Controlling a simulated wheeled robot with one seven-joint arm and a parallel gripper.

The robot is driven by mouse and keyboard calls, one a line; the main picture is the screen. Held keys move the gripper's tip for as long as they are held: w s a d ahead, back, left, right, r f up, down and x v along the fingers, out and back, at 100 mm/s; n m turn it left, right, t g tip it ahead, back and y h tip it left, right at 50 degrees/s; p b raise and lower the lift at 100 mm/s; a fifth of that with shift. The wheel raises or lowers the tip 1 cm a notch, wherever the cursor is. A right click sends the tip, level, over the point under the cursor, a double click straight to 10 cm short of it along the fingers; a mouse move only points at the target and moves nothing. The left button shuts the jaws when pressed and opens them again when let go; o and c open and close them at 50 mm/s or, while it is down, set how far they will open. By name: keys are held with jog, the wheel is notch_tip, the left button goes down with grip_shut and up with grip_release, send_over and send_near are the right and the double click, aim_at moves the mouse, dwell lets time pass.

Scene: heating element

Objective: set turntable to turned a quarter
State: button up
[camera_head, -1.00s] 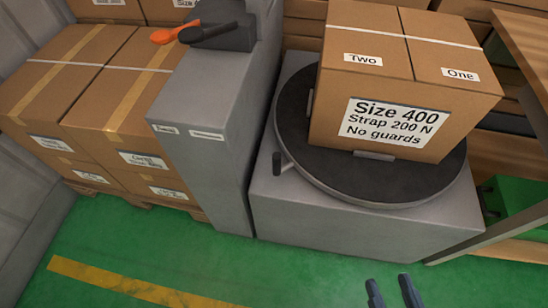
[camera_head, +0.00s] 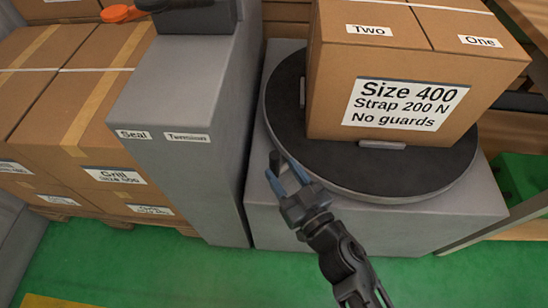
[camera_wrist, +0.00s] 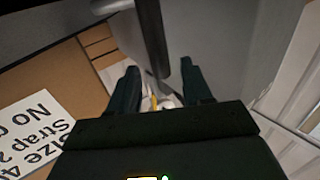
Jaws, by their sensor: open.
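The turntable (camera_head: 300,135) is a dark round disc on a grey base, with a large carton (camera_head: 420,75) labelled "Size 400" on it. A dark upright peg (camera_head: 275,161) stands at the disc's left front edge. In the wrist view the peg (camera_wrist: 152,38) shows as a dark rod reaching down between the finger lines. My gripper (camera_head: 287,177) is open at that edge, its blue-tipped fingers close to the peg. In the wrist view my gripper (camera_wrist: 160,80) has one finger on each side of the peg; I cannot tell whether either touches it.
A grey cabinet (camera_head: 185,175) labelled "Seal" and "Tension" stands close on the left, with a dark tool and an orange handle (camera_head: 120,13) on top. Strapped cartons (camera_head: 60,110) stack further left. A green box (camera_head: 520,180) is at the right. Green floor (camera_head: 150,265) lies free in front.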

aim_at(278, 164)
jog(key=shift+x, duration=2.3)
grip_shut()
jog(key=shift+d, duration=0.1)
